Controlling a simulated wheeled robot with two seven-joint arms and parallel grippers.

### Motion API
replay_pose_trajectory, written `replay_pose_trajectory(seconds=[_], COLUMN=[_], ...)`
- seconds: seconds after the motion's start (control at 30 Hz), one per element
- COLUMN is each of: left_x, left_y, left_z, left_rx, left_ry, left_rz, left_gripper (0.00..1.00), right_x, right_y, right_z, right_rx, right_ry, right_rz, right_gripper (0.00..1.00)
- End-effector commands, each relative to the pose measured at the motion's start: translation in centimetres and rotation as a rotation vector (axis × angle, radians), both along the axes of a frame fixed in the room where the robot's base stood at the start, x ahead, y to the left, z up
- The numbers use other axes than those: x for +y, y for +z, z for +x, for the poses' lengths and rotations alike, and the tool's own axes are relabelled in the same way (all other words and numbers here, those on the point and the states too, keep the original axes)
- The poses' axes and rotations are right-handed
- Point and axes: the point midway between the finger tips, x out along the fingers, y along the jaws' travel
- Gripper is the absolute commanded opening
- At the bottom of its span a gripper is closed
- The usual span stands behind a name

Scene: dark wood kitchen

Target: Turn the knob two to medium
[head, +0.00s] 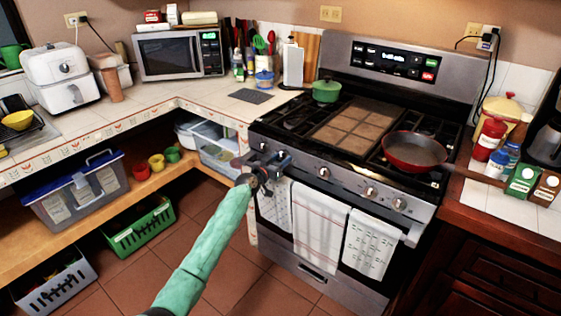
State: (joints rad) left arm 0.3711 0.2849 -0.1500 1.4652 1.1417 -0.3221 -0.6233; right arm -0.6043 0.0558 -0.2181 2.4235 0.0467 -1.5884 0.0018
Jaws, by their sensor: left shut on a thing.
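The stove (345,215) has a row of silver knobs along its front panel. Three knobs show clear of my arm: one near the middle (324,172), one further right (370,191) and one at the right (400,203). My left gripper (282,160) is at the left part of the panel, shut on a knob there. The gripper hides that knob, so its setting cannot be read. My green-sleeved left arm comes up from below. My right gripper is not in view.
A red pan (415,152) sits on the right burners and a green pot (326,91) at the back left. Towels (320,225) hang from the oven handle below the knobs. A counter corner (238,108) and open shelf lie left. The tiled floor before the stove is clear.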

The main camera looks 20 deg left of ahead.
Motion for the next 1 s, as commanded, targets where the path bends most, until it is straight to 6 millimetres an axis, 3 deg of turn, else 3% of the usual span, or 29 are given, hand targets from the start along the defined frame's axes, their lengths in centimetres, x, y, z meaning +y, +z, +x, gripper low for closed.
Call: replay_pose_trajectory(seconds=[0.53,1.0], left_x=[-0.1,-0.1], left_y=[0.1,0.3], left_z=[0.0,0.0], left_rx=[0.172,0.324], left_ry=[0.001,0.001], left_rz=[-0.475,-0.893], left_gripper=[0.2,0.2], right_x=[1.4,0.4], right_y=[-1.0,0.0], right_z=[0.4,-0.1], right_rx=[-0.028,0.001], right_ry=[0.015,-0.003], right_rz=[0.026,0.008], right_gripper=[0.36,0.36])
